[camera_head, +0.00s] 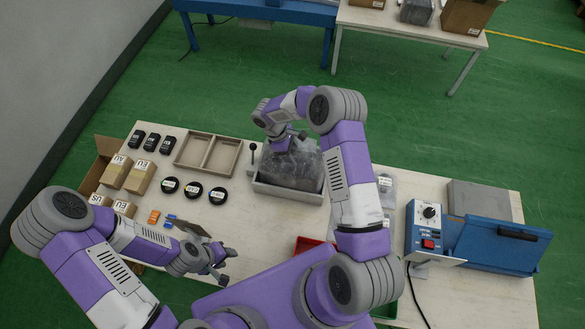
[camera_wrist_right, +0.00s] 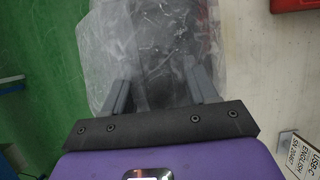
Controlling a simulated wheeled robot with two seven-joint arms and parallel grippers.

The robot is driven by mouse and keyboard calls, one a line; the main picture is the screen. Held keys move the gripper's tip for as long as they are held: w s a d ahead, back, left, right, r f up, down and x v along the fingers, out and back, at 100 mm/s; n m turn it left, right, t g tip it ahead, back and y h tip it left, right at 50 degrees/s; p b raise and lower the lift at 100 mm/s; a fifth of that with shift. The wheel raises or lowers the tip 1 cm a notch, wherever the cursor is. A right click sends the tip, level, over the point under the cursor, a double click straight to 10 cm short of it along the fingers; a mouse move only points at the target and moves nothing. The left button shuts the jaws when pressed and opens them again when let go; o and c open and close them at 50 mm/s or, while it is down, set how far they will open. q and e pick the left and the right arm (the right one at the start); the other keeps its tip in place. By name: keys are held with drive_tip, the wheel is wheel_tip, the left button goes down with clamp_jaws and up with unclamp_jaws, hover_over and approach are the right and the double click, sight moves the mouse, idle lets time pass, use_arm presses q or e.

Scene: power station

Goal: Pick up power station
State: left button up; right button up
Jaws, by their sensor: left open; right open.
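The power station (camera_head: 300,166) appears to be the dark block wrapped in cloudy clear plastic, sitting in a grey tray (camera_head: 287,193) at the table's middle. In the right wrist view the wrapped block (camera_wrist_right: 160,50) fills the upper middle. My right gripper (camera_head: 286,140) is over its far side. In the right wrist view my right gripper (camera_wrist_right: 158,90) is open, its fingers spread over the wrap; I cannot tell whether they touch it. My left gripper (camera_head: 226,265) is open and empty near the table's front edge, away from the tray.
Cardboard boxes (camera_head: 117,172), black adapters (camera_head: 144,141), round labelled coils (camera_head: 193,189) and an empty two-part tray (camera_head: 207,153) lie at left. A red bin (camera_head: 308,243) is in front. A blue machine with a dial (camera_head: 428,215) stands at right.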

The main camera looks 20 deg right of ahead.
drive_tip(key=shift+f+b, duration=0.2)
drive_tip(key=shift+b, duration=0.1)
idle(0.4)
clamp_jaws()
idle(1.1)
drive_tip(key=shift+w+r, duration=0.1)
drive_tip(key=shift+r, duration=0.05)
